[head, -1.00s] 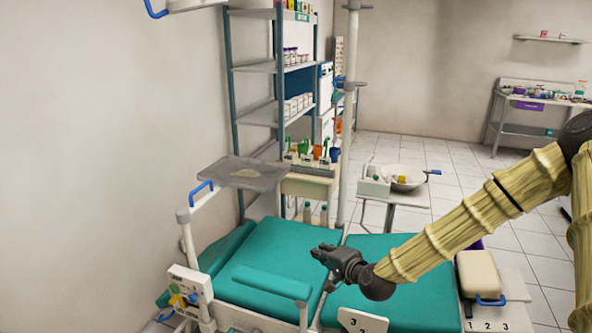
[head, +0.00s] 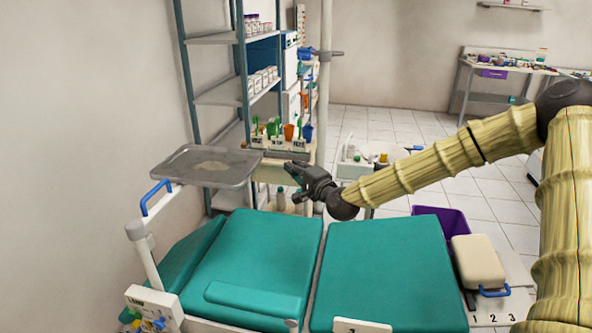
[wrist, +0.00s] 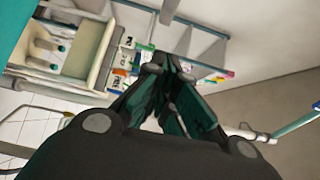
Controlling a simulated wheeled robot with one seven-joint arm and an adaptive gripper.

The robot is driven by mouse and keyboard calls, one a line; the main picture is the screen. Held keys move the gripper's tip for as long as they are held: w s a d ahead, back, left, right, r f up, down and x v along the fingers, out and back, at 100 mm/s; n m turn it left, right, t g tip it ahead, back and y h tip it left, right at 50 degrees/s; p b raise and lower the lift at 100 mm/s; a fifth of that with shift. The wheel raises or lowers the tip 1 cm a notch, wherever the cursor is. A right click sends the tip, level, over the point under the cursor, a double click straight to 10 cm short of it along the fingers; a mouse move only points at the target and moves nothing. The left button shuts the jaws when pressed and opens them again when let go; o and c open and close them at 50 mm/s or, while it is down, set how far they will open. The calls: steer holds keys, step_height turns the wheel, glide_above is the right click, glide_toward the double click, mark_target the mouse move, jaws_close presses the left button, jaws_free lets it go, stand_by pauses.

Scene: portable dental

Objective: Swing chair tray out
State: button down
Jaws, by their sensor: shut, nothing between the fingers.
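The chair tray (head: 178,172) is a grey, shallow rectangular tray at the left in the head view, above the head end of the teal dental chair (head: 262,250). A blue handle (head: 155,197) stands at its front left, by a white arm. My gripper (head: 288,172) is right of the tray, above the chair's back side, apart from the tray by a small gap in the picture. Its fingers are together and hold nothing. In the wrist view my gripper (wrist: 172,75) points toward the shelf; the tray cannot be made out there.
A tall shelf (head: 222,92) with jars stands behind the tray. A cabinet (head: 270,170) with coloured cups and a grey pole (head: 325,80) are just behind my gripper. A purple bin (head: 440,222) and a cream box (head: 478,262) are at the right.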

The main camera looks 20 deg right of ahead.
steer(key=w+a, duration=0.4)
steer(key=w, duration=0.3)
steer(key=shift+w+a+p, duration=0.25)
steer(key=shift+w+p, duration=0.1)
steer(key=shift+p, duration=0.05)
steer(key=shift+w, duration=0.1)
